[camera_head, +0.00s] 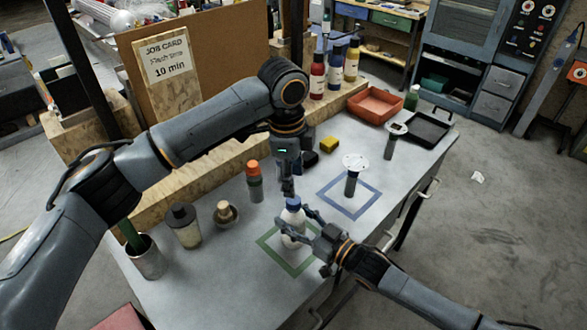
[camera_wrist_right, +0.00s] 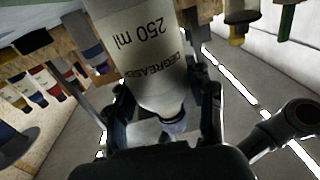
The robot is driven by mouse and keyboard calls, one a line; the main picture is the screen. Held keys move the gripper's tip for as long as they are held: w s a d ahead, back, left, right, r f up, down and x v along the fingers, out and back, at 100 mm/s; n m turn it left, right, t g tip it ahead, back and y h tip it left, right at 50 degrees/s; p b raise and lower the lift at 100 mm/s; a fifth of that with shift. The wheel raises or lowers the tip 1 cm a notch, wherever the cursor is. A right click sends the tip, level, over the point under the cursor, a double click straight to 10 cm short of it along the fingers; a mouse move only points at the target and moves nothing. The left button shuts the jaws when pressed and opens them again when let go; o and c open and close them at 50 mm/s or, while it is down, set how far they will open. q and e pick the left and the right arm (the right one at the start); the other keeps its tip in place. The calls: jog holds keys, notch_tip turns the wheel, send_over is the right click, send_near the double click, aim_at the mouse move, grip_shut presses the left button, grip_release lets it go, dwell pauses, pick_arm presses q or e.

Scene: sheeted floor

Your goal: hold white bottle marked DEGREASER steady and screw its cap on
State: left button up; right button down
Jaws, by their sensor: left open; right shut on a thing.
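The white bottle (camera_head: 293,223) marked DEGREASER stands upright, seemingly over the green square outline (camera_head: 262,243) on the bench. A blue cap (camera_head: 293,202) is at its top. In the right wrist view the bottle (camera_wrist_right: 138,60) appears inverted, its label reading 250 ml, with the blue cap (camera_wrist_right: 173,125) at the neck. My right gripper (camera_head: 294,228) is shut on the bottle's body from the right. My left gripper (camera_head: 288,190) points down just above the cap, open. I cannot tell whether its fingertips touch the cap or whether the cap is seated on the neck.
A dark-capped bottle (camera_head: 186,226), a small brown-topped jar (camera_head: 226,214) and an orange-capped bottle (camera_head: 254,182) stand left. A round-topped post (camera_head: 352,180) stands by the blue square outline (camera_head: 331,197). An orange tray (camera_head: 375,105) and black tray (camera_head: 428,129) are at the back right.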

pick_arm(q)
jog(key=n, duration=0.4)
jog(key=shift+r+n, duration=0.1)
jog(key=shift+n, duration=0.2)
jog(key=n, duration=0.4)
jog(key=shift+r+n, duration=0.15)
jog(key=shift+n, duration=0.15)
jog(key=n, duration=0.4)
jog(key=shift+r+n, duration=0.1)
jog(key=shift+n, duration=0.2)
jog(key=n, duration=0.4)
jog(key=shift+r, duration=0.15)
jog(key=n, duration=0.4)
jog(key=shift+r+n, duration=0.1)
jog(key=shift+n, duration=0.3)
jog(key=n, duration=0.4)
jog(key=shift+r+n+y, duration=0.1)
jog(key=shift+n+y, duration=0.2)
jog(key=n, duration=0.3)
jog(key=shift+r+n+g, duration=0.1)
jog(key=shift+n+g, duration=0.2)
jog(key=n, duration=0.3)
jog(key=shift+r+n, duration=0.1)
jog(key=shift+n, duration=0.3)
